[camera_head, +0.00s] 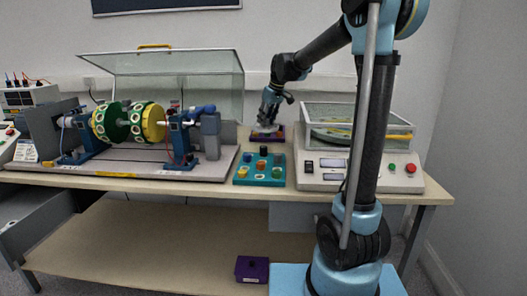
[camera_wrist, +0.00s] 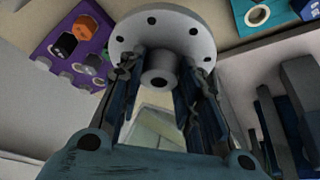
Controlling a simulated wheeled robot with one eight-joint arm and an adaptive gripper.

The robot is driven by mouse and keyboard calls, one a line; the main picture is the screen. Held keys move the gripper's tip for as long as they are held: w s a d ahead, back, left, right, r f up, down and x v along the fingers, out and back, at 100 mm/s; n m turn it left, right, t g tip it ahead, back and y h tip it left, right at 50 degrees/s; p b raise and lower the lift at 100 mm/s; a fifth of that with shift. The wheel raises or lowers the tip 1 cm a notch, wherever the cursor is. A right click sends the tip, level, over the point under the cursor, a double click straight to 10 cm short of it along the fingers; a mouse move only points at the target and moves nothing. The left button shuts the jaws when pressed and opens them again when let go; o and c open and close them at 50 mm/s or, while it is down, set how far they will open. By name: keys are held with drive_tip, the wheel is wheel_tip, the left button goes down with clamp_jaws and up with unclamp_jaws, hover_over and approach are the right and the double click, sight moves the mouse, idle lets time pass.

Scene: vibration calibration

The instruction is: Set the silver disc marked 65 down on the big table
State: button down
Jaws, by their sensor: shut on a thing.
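My gripper (camera_wrist: 163,72) is shut on the hub of a silver disc (camera_wrist: 165,30) with several small dark holes around its flange. No number is readable on it. In the head view my gripper (camera_head: 268,108) points down over the back part of the big table (camera_head: 150,186), between the glass-covered machine and the boxed unit on the right. The disc is small and partly hidden there, in front of the purple holder. I cannot tell whether it touches the table.
A purple holder (camera_wrist: 72,38) with dark and orange pieces stands close to the disc. A teal tray (camera_head: 259,172) of coloured pieces lies nearer the front. A rotor machine (camera_head: 130,135) fills the left. A control unit (camera_head: 355,175) stands right. A purple box (camera_head: 252,268) sits on the lower shelf.

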sight(270, 127)
drive_tip(key=shift+f, duration=4.95)
drive_tip(key=c, duration=1.2)
unclamp_jaws()
drive_tip(key=shift+d, duration=0.1)
drive_tip(key=shift+o, duration=0.2)
drive_tip(key=v, duration=1.2)
